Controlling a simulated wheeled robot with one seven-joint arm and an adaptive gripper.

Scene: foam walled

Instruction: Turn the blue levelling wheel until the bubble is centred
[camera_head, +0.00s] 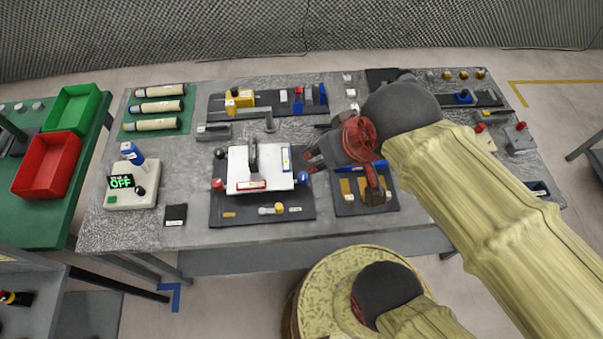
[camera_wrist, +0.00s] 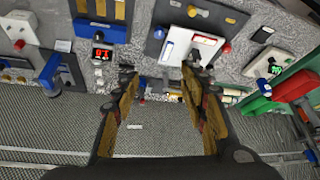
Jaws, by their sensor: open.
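The white levelling plate (camera_head: 240,165) lies on a dark base board (camera_head: 225,213) in the middle of the bench, with a dark upright handle. The blue levelling wheel (camera_head: 303,178) is at its right edge; it also shows in the wrist view (camera_wrist: 159,33). A red wheel (camera_head: 217,184) is at the left edge and a yellow one (camera_head: 278,208) at the front. The bubble is too small to make out. My gripper (camera_head: 314,158) is open and empty, close to the blue wheel's right and rear in the head view. In the wrist view my gripper (camera_wrist: 160,78) has its fingers wide apart.
A board with a blue-handled item (camera_head: 375,166) is just right of the plate. A box reading OFF (camera_head: 122,182) stands at left. Yellow and blue clamp-like fixtures (camera_head: 240,100) stand behind. Red and green bins (camera_head: 46,165) are on the far-left table. Bare bench shows left of the plate.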

